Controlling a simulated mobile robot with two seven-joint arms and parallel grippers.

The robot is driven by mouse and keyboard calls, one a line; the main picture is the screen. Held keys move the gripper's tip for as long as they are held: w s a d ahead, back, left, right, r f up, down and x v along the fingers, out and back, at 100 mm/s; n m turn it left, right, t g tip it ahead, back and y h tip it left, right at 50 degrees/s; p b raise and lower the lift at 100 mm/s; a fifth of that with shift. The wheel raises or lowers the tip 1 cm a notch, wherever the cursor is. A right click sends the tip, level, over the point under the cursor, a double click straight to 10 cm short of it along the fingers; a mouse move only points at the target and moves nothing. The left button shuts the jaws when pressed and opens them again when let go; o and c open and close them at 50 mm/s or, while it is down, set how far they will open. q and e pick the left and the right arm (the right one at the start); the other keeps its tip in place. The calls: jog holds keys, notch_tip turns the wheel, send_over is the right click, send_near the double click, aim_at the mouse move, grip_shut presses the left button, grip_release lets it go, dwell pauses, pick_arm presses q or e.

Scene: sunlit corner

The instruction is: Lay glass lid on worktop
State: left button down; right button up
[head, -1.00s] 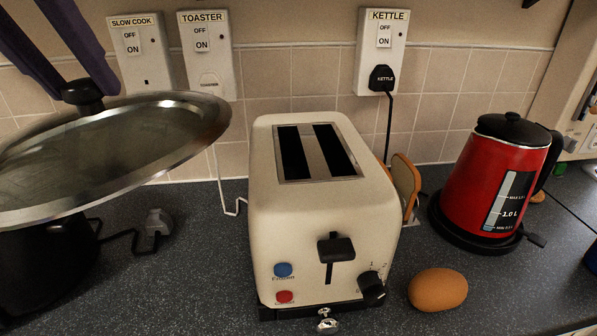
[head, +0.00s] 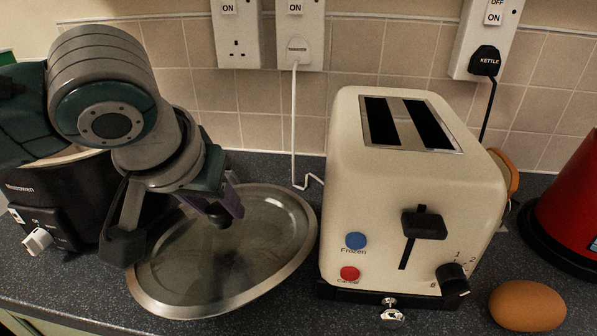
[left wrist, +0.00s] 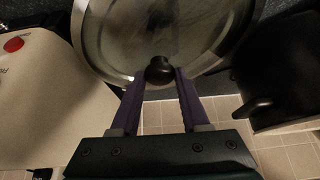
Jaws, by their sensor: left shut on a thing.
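The glass lid (head: 180,270), an oval with a steel rim and black knob, is low over the worktop (head: 80,295) between the slow cooker and the toaster. I cannot tell whether its rim touches the worktop. My left gripper (head: 224,212) reaches down from above and is shut on the lid's knob. In the left wrist view the purple fingers of the left gripper (left wrist: 160,80) are on either side of the knob, and the lid (left wrist: 185,30) spreads out beyond. The arm hides part of the lid's far left side. My right gripper is not in view.
The black slow cooker (head: 70,200) stands close on the lid's left. The cream toaster (head: 400,190) is close on its right. A brown egg (head: 527,305) and the red kettle (head: 575,210) are farther right. A white cable (head: 294,130) hangs behind the lid.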

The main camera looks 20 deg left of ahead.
aim_at(220, 229)
pick_arm(q)
jog(key=shift+f+b, duration=0.4)
jog(key=shift+f, duration=1.8)
jog(key=shift+f, duration=0.2)
jog(key=shift+c, duration=2)
grip_release()
